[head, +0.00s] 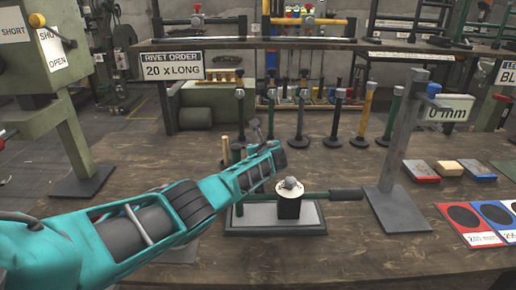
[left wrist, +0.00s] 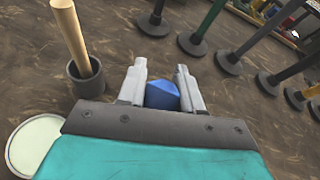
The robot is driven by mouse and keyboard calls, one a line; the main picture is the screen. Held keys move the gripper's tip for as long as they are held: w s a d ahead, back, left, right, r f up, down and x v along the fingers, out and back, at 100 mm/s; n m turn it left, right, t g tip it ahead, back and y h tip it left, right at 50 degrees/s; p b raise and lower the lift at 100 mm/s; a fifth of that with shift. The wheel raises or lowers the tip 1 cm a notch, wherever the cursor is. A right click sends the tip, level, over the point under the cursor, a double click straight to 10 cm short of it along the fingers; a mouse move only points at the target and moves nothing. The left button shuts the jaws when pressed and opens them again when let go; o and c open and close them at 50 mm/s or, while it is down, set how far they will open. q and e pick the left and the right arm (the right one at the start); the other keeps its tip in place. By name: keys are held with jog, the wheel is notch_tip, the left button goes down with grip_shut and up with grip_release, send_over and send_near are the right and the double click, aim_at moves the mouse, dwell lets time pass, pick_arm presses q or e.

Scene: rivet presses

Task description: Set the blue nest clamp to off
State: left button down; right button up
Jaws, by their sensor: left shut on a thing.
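In the left wrist view a blue faceted part sits between the two grey fingers of my left gripper (left wrist: 161,72). It looks like the knob of the blue nest clamp (left wrist: 162,97), and the fingers are shut on it. In the head view my teal left arm reaches in from the left, ending above the back left of a grey base plate (head: 257,215). The arm hides the blue part and the fingertips there. A black block with a pale round top (head: 288,187) stands on the plate. My right gripper is not in view.
A wooden peg (left wrist: 70,35) stands in a dark cup (left wrist: 85,78) left of the gripper, near a pale round dish (left wrist: 32,143). Several footed posts stand behind. A bar with a black handle (head: 346,194) and a grey upright post (head: 396,140) lie to the right.

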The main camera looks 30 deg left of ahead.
pick_arm(q)
jog(key=c, duration=1.1)
grip_release()
jog(key=shift+s+d+f, duration=0.15)
jog(key=shift+s+f, duration=0.05)
jog(key=shift+f, duration=0.3)
jog(key=shift+s+d+f, duration=0.1)
jog(key=shift+s+f, duration=0.1)
jog(key=shift+f, duration=0.3)
jog(key=o, duration=0.3)
jog(key=shift+w+r, duration=0.1)
jog(key=shift+r, duration=0.1)
jog(key=shift+a+r, duration=0.1)
jog(key=shift+r, duration=0.15)
jog(key=shift+r+p, duration=0.15)
jog(key=shift+p, duration=0.2)
jog(key=shift+p+v, duration=1.1)
jog(key=shift+v, duration=5.25)
